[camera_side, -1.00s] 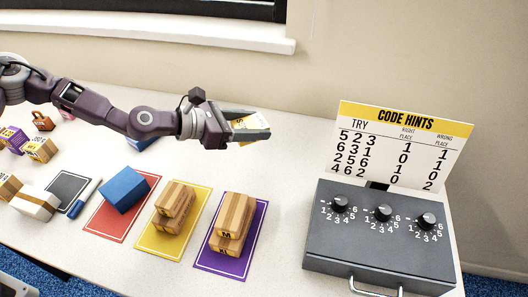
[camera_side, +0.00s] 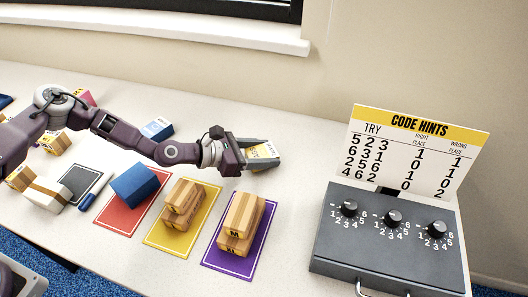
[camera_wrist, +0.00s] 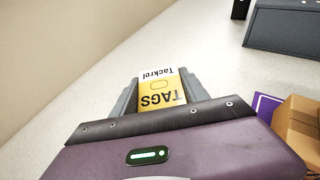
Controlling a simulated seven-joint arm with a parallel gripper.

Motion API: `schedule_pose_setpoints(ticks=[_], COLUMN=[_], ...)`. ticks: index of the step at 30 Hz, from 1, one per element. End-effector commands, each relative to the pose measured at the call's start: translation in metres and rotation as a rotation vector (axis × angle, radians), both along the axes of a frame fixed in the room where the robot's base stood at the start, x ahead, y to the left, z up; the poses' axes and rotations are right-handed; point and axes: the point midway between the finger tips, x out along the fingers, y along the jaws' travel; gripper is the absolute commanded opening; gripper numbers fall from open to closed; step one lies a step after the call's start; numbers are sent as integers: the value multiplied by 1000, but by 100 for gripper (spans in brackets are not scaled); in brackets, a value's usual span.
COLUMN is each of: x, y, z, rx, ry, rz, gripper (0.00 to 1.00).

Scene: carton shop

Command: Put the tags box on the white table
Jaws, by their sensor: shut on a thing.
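The tags box is yellow and white with "TAGS" and "Tackrel" printed on it; it shows between the fingers in the wrist view (camera_wrist: 161,88) and in the side view (camera_side: 262,151). My gripper (camera_side: 264,154) is shut on it. In the wrist view my gripper (camera_wrist: 160,97) has one grey finger on each side of the box. The box is low over the white table (camera_side: 310,165), behind the purple mat. I cannot tell whether its underside touches the table.
A blue box (camera_side: 135,184) is on a red mat (camera_side: 103,217). A dark dial case (camera_side: 385,240) with a code hints card (camera_side: 418,150) stands at right. Bare table lies around my gripper.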

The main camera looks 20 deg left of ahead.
Motion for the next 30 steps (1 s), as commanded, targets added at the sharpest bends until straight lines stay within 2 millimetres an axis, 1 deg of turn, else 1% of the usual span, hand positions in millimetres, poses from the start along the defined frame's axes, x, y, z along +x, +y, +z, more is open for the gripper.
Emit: schedule_pose_setpoints(ticks=[4, 5, 6, 7, 8, 20, 23, 30], x=[0, 0, 0, 0, 0, 0, -12, -47], y=[0, 0, 0, 0, 0, 0, 15, 57], z=[-5, -4, -4, -4, -4, -2, 5, 28], rx=[-2, 0, 0, -1, -1, 3, -1, -2], ry=[2, 2, 1, 1, 1, -3, 3, 3], rz=[1, 1, 0, 0, 0, -3, 1, 2], gripper=[12, 58, 66, 72, 74, 74, 74, 74])
